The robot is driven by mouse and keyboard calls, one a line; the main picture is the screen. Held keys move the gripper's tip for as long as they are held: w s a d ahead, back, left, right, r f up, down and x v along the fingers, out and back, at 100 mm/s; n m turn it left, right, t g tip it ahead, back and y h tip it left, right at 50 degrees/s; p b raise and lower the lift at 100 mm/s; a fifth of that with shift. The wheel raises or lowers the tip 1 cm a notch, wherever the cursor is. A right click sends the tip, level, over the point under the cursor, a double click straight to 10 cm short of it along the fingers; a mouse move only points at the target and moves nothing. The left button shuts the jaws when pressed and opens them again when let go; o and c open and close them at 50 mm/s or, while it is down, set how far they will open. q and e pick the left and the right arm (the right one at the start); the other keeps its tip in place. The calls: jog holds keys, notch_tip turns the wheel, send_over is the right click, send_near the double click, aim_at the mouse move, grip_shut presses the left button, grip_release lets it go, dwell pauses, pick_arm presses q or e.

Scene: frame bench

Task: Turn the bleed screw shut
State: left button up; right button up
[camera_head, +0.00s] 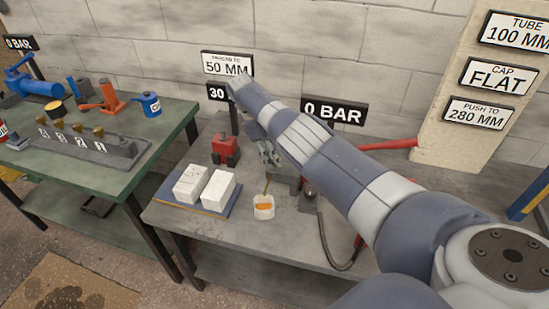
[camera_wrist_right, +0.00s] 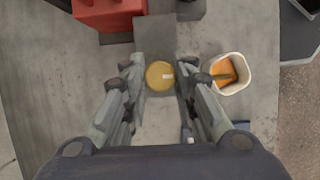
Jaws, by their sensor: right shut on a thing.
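The bleed screw (camera_wrist_right: 159,75) shows in the right wrist view as a round brass-yellow head with a pale mark on its right side. My right gripper (camera_wrist_right: 160,82) has one finger on each side of the head and is shut on it. In the head view my right arm reaches down across the bench, and the right gripper (camera_head: 268,154) is partly behind it. The bleed screw is hidden there. I cannot tell how far the screw is turned. My left gripper is not in view.
A cup of orange stuff (camera_wrist_right: 231,74) stands close right of the gripper in the wrist view. A red block (camera_head: 225,149) is near the gripper. Two white blocks (camera_head: 205,186) lie on a board. A red lever (camera_head: 390,144) and dark hose (camera_head: 325,245) are to the right.

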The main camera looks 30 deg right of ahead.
jog(key=o, duration=1.1)
jog(key=shift+c, duration=0.2)
jog(key=shift+r, duration=0.15)
notch_tip(320, 180, up, 8)
jog(key=shift+d+f, duration=0.1)
jog(key=shift+f, duration=0.05)
jog(key=shift+r, duration=1)
